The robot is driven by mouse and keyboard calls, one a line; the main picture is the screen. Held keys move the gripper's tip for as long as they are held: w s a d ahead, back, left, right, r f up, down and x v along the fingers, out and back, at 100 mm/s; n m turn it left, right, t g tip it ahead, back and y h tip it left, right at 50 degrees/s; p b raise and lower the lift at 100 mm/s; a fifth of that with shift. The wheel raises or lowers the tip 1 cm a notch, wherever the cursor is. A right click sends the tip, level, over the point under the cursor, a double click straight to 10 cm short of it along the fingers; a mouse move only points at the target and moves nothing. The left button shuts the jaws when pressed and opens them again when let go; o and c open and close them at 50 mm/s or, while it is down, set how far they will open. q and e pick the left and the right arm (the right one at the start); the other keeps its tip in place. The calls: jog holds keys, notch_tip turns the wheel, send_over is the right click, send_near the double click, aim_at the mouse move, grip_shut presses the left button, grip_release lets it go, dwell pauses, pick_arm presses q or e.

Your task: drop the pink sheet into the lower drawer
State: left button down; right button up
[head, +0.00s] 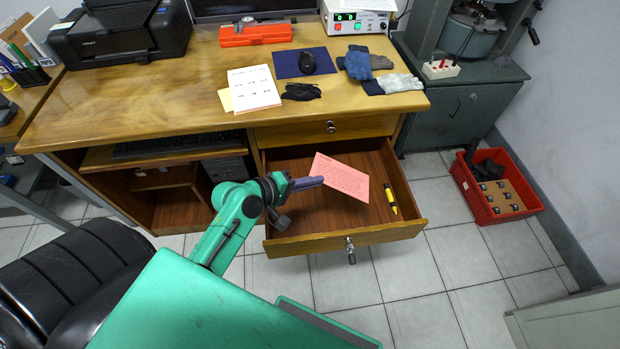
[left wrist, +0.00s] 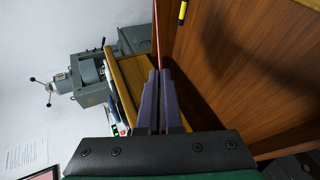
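The pink sheet (head: 342,178) shows flat-on in the head view, over the open lower drawer (head: 310,245). My left gripper (head: 308,183) is shut on the sheet's left edge and holds it tilted above the drawer floor. In the left wrist view the two dark fingers (left wrist: 160,100) are close together, and the sheet (left wrist: 155,42) shows edge-on as a thin line beyond their tips. The brown drawer floor (left wrist: 245,75) fills the right of that view. My right gripper is in neither view.
A yellow marker (head: 390,197) lies in the drawer's right side. The drawer above, with a knob (head: 330,127), is shut. The wooden desk top (head: 170,100) holds papers, gloves and a printer (head: 122,32). A red bin (head: 495,190) stands on the floor at right.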

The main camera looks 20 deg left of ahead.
pick_arm(q)
jog(key=w+a, duration=0.5)
jog(key=w, duration=0.3)
notch_tip(320, 180, down, 12)
jog(key=b, duration=0.4)
jog(key=shift+w+a+r, duration=0.15)
jog(key=shift+w+r, duration=0.1)
jog(key=shift+w, duration=0.05)
jog(key=shift+f+b, duration=0.55)
jog(key=shift+f, duration=0.05)
jog(key=c, duration=1.1)
grip_release()
